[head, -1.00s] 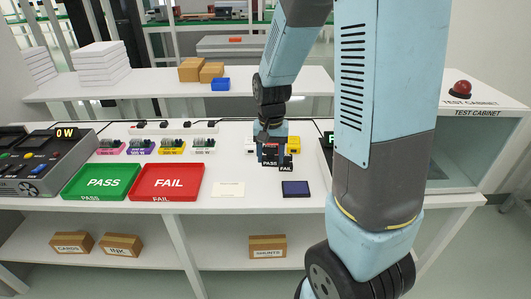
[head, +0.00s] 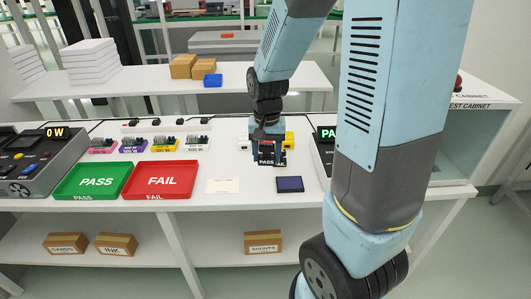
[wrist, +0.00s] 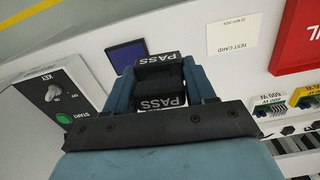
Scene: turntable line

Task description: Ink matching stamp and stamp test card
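In the wrist view, my gripper (wrist: 162,88) has its two blue fingers closed against the sides of the PASS stamp (wrist: 160,103), a dark block with white lettering. In the head view, my gripper (head: 267,140) points down at the PASS stamp (head: 266,158) on the bench. The FAIL stamp is mostly hidden beside it. The dark blue ink pad (head: 289,184) lies in front of the stamps, and it also shows in the wrist view (wrist: 128,54). The cream test card (head: 222,186) lies flat to its left; its printed face shows in the wrist view (wrist: 233,34).
The green PASS tray (head: 93,195) and red FAIL tray (head: 160,193) are left of the card. Several coloured resistor blocks sit behind them. A tester with a lit green display (head: 327,133) stands right of the stamps, partly behind my arm. Bench around the card is clear.

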